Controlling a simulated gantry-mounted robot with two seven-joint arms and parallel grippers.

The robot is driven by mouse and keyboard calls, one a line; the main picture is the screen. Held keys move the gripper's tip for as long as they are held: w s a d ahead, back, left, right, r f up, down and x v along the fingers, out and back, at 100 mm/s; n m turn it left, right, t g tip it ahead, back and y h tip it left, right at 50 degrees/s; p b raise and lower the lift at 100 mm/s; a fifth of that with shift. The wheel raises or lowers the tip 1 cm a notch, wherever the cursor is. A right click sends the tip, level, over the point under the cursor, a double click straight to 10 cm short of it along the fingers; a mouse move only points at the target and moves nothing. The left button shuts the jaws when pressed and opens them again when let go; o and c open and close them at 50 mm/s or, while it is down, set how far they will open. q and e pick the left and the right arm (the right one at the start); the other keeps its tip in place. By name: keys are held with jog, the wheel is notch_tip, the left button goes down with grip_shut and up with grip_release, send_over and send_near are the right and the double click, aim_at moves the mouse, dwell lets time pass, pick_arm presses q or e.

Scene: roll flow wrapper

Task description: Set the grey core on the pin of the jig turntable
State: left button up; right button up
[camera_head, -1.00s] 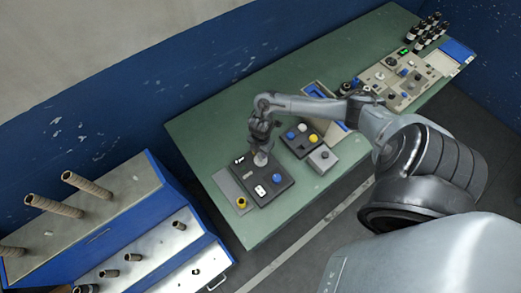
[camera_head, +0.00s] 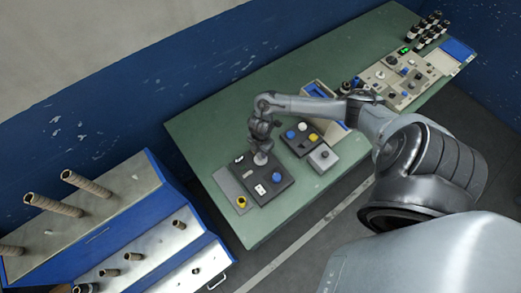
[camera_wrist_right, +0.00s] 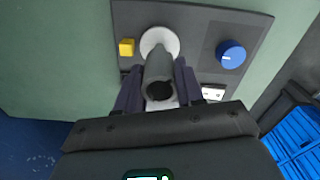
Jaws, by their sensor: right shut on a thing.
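The grey core (camera_wrist_right: 158,72) is a short hollow tube held between the fingers of my right gripper (camera_wrist_right: 157,92) in the right wrist view. Its far end is over the pale round turntable (camera_wrist_right: 165,38) of the jig. The pin is hidden, and I cannot tell whether the core is around it or touches the disc. In the head view my right gripper (camera_head: 262,146) points down over the dark jig plate (camera_head: 266,198), with the core (camera_head: 260,158) small below it. My left gripper is not in view.
The jig has a blue knob (camera_wrist_right: 231,54) and a yellow button (camera_wrist_right: 126,47) close by. On the green table (camera_head: 205,135) stand a second button box (camera_head: 302,138), a grey box (camera_head: 322,157) and a control panel (camera_head: 402,78). A rack with brown tubes (camera_head: 85,184) is at left.

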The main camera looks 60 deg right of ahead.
jog(key=shift+f, duration=0.2)
jog(key=shift+f+b, duration=0.3)
jog(key=shift+f, duration=0.05)
dwell(0.4)
jog(key=shift+f+b, duration=0.35)
jog(key=shift+f, duration=0.2)
jog(key=shift+f, duration=0.35)
jog(key=shift+f+b, duration=0.2)
jog(key=shift+b, duration=0.15)
jog(key=shift+f, duration=0.1)
dwell(0.7)
